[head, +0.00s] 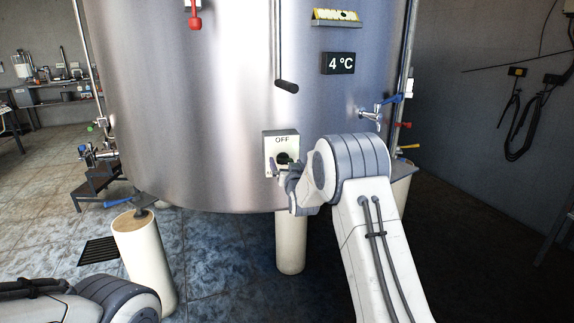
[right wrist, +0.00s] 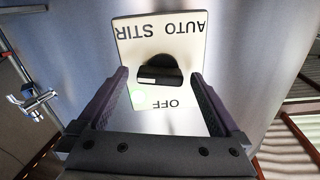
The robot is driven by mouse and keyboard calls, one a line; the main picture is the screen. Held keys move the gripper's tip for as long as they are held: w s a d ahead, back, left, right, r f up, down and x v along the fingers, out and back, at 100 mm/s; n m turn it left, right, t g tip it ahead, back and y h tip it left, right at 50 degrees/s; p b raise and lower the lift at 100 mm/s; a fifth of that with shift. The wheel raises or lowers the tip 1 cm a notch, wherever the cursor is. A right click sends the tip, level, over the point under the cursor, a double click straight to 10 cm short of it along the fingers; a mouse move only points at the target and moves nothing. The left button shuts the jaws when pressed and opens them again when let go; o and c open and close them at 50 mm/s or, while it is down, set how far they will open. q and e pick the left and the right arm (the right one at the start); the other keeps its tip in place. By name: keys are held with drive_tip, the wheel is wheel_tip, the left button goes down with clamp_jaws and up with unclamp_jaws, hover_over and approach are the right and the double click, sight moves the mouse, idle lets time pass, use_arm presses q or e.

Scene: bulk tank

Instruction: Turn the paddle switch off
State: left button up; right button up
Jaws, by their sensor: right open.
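The switch plate (head: 270,142) is a pale square on the front of the steel tank, marked OFF at its top. The right wrist view shows the plate (right wrist: 125,45) upside down, with AUTO STIR at the top and OFF at the bottom. Its black paddle (right wrist: 160,72) has its bar lying crosswise, with a small white mark at the left end. A green spot glows beside OFF. My right gripper (right wrist: 160,78) is open, its fingers on either side of the paddle; I cannot tell whether they touch it. In the head view, my right gripper (head: 284,172) partly covers the plate. My left gripper is out of view.
The tank (head: 190,110) fills the middle and stands on pale legs (head: 290,245). A black-ended lever (head: 286,86) hangs above the plate. A blue-handled tap (head: 375,112) and a 4 °C display (head: 339,63) are to the right. Steps (head: 95,185) stand at left.

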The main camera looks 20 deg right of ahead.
drive_tip(key=c, duration=1.4)
drive_tip(key=shift+n, duration=0.3)
drive_tip(key=n+b, duration=0.2)
drive_tip(key=n, duration=0.1)
drive_tip(key=n+b, duration=0.2)
drive_tip(key=n, duration=0.3)
drive_tip(key=shift+a+n, duration=0.1)
drive_tip(key=shift+n, duration=0.3)
drive_tip(key=n+b, duration=0.2)
drive_tip(key=n, duration=0.3)
drive_tip(key=shift+a+r+n, duration=0.1)
drive_tip(key=shift+n, duration=0.2)
drive_tip(key=n+b, duration=0.1)
drive_tip(key=n, duration=0.3)
drive_tip(key=shift+a+n, duration=0.1)
drive_tip(key=shift+n, duration=0.2)
